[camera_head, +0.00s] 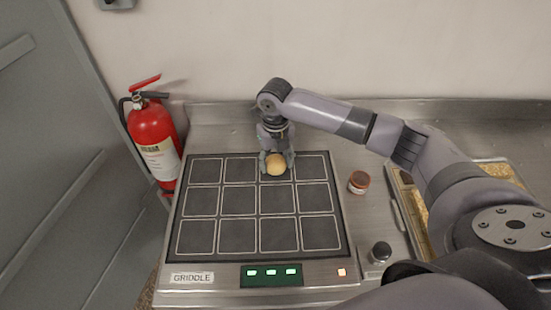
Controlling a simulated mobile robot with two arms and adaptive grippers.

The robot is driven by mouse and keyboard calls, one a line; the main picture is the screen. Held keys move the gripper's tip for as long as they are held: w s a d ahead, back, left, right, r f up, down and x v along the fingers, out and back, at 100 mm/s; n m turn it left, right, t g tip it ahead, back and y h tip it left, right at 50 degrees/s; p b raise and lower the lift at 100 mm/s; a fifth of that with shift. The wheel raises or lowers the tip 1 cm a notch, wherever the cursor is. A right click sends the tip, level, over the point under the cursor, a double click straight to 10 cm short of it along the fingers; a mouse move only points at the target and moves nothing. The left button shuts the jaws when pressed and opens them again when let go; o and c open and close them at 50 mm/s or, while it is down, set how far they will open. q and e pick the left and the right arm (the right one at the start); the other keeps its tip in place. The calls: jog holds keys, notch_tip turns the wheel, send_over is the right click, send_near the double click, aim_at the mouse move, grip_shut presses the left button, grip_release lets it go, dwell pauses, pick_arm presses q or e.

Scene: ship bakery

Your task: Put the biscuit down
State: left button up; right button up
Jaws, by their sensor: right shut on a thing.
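A round, golden biscuit (276,164) is between the fingers of my right gripper (277,161), which is shut on it. The gripper points down over the far row of the griddle (195,266), in the third column from the left. I cannot tell whether the biscuit touches the griddle surface. The griddle is dark with several white-outlined squares, and the other squares are empty. My left gripper is not in view.
A small jar (359,182) stands right of the griddle, with a round dark knob (380,252) nearer. A tray (424,228) with golden contents lies at the right, partly behind my arm. A red fire extinguisher (154,140) stands left. The wall is behind.

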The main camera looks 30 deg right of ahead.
aim_at(275, 158)
jog(key=shift+f, duration=0.15)
jog(key=o, duration=1.1)
jog(key=shift+o, duration=0.2)
notch_tip(275, 158, up, 11)
jog(key=b, duration=0.3)
jog(key=shift+r, duration=0.65)
